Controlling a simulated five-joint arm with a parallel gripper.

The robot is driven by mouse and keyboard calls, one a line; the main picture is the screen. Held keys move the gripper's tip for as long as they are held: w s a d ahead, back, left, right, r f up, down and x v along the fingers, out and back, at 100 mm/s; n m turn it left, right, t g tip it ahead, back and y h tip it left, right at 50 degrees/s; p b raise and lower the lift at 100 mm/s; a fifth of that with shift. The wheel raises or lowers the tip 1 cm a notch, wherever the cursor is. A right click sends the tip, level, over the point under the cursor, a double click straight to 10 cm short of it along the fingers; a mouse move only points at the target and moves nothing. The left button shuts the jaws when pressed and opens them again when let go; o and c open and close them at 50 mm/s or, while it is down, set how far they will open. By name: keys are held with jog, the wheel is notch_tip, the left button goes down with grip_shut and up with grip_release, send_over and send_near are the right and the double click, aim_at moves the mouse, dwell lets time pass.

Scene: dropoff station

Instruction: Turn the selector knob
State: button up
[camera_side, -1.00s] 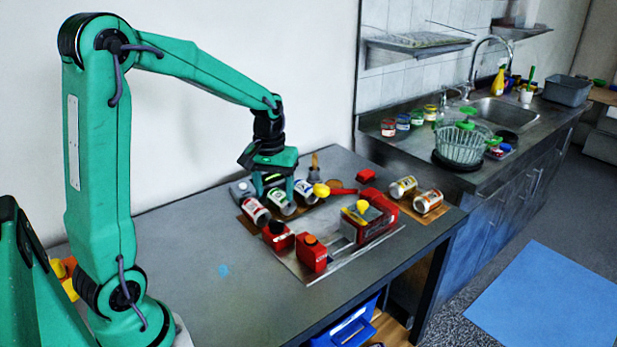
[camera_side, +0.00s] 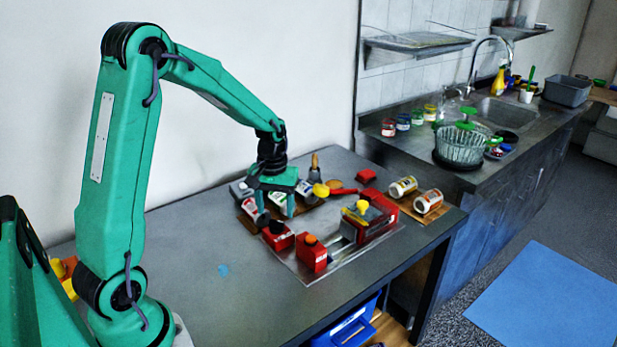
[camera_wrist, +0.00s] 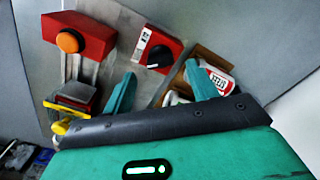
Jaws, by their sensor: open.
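The selector knob (camera_wrist: 160,54) is black with a light pointer line and sits on a small red box (camera_wrist: 170,46) with a white label. In the side view, that red box (camera_side: 281,241) stands at the near left corner of a metal plate (camera_side: 310,275). My gripper (camera_side: 277,217) is open and points down, low above the table, close to the box. In the wrist view, the fingers of my gripper (camera_wrist: 160,74) stand apart with the knob showing between and just beyond their tips. They do not grip it.
A red box with an orange button (camera_wrist: 69,41) stands beside the knob box. A larger red unit with a yellow handle (camera_side: 363,207) is behind it. White cans (camera_wrist: 217,80) lie in a tray near the right finger.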

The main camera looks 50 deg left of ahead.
aim_at(276, 221)
jog(key=shift+f, duration=1.85)
jog(key=c, duration=1)
